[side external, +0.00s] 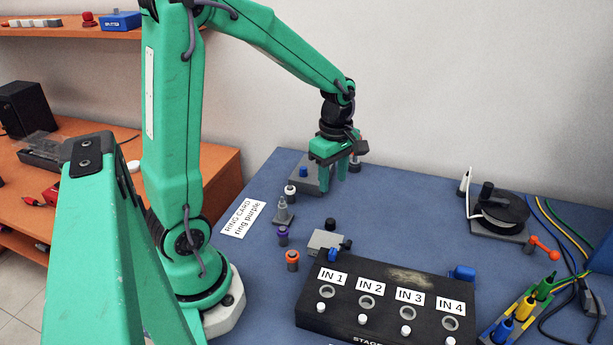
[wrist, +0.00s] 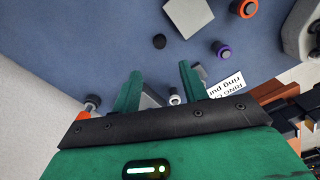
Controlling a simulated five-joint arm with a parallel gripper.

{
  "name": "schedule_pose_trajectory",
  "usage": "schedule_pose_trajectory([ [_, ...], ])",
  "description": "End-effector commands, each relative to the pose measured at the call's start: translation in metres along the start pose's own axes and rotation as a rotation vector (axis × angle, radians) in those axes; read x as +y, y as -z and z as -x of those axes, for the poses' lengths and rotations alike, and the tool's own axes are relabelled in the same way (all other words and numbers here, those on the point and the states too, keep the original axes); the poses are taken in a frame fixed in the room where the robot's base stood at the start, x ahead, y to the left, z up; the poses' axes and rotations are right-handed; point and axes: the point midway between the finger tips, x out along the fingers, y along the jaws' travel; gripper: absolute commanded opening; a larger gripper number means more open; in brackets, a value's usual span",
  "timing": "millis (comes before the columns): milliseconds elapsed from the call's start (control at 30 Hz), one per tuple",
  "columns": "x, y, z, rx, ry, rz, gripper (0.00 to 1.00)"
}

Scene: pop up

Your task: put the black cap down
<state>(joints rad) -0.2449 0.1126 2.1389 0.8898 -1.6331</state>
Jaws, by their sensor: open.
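A small black cap (side external: 330,224) stands on the blue table, just behind a light grey plate (side external: 322,241). The wrist view shows the cap (wrist: 159,41) beyond my fingertips, beside the same plate (wrist: 188,16) and apart from my gripper. My gripper (side external: 333,178) points down behind the cap, with its two green fingers apart. The wrist view shows nothing held between my fingertips (wrist: 160,74). A second small black piece (side external: 346,244) stands by the plate's right side; I cannot tell what it is.
A black box (side external: 385,306) labelled IN 1 to IN 4 lies in front.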

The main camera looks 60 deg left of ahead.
Motion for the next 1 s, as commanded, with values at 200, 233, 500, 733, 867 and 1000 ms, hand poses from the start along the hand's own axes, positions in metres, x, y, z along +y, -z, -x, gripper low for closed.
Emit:
schedule_pose_trajectory([
  [200, 0.0, 0.0, 0.0, 0.0, 0.0, 0.0, 0.43],
  [233, 0.0, 0.0, 0.0, 0.0, 0.0, 0.0, 0.43],
  [500, -0.001, -0.001, 0.001, 0.0, -0.004, -0.013, 0.43],
  [733, -0.009, -0.007, 0.018, 0.0, -0.048, -0.164, 0.43],
  [867, -0.021, -0.014, 0.035, 0.006, -0.096, -0.341, 0.43],
  [1000, -0.037, -0.022, 0.056, 0.024, -0.16, -0.579, 0.43],
])
